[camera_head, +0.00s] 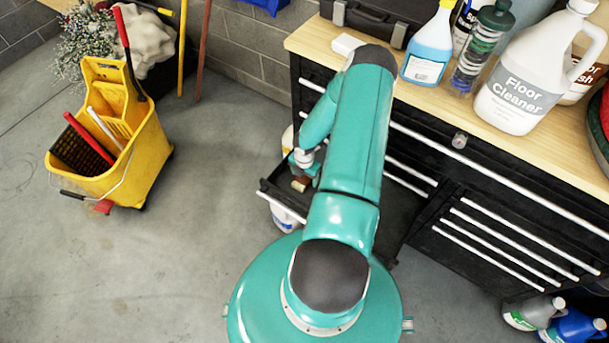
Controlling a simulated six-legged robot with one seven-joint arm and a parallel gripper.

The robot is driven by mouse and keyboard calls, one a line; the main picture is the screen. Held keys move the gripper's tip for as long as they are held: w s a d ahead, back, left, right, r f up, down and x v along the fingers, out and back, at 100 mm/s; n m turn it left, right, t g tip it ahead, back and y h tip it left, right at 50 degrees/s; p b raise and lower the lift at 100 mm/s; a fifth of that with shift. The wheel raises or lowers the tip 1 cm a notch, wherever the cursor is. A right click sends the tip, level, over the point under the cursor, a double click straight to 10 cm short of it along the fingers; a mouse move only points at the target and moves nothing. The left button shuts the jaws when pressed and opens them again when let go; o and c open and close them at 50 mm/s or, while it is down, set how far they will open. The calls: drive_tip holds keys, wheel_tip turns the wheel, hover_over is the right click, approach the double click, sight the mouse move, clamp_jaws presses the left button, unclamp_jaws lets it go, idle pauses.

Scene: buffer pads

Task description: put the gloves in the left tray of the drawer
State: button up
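A black drawer (281,200) stands pulled out from the workbench cabinet. My teal arm crosses in front of it and hides most of its inside, so its trays cannot be told apart. My gripper (303,174) is at the left part of the open drawer, small and partly hidden by my arm. Its fingers are too small to read. A small brown and reddish item (300,184) shows right by it, and I cannot tell what it is or whether it is held. I cannot make out any gloves for certain.
The wooden worktop (440,115) holds a blue spray bottle (427,55), a floor cleaner jug (525,85) and a black case (368,22). A yellow mop bucket (135,165) stands on the left. Bottles stand under the drawer and at lower right.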

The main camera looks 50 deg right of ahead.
wheel_tip(320, 180, up, 13)
wheel_tip(320, 180, up, 17)
drive_tip(key=m+h, duration=0.3)
drive_tip(key=m, duration=0.2)
hover_over(304, 176)
drive_tip(key=w+a, duration=0.4)
drive_tip(key=a+r+m+h, duration=0.1)
drive_tip(key=a+r+m, duration=0.55)
drive_tip(key=r, duration=0.65)
drive_tip(key=s+a+r+m+t+y, duration=0.2)
drive_tip(key=s+a+r, duration=0.3)
drive_tip(key=a+r, duration=0.3)
drive_tip(key=s+a+r+m+t+y, duration=0.2)
drive_tip(key=a+r, duration=0.5)
drive_tip(key=a, duration=0.8)
drive_tip(key=s+m+t, duration=0.1)
drive_tip(key=s+m, duration=0.1)
drive_tip(key=m, duration=0.1)
drive_tip(key=shift+s+r+t, duration=0.3)
drive_tip(key=shift+s+r, duration=0.1)
drive_tip(key=shift+s+d+m, duration=0.15)
drive_tip(key=shift+m, duration=0.1)
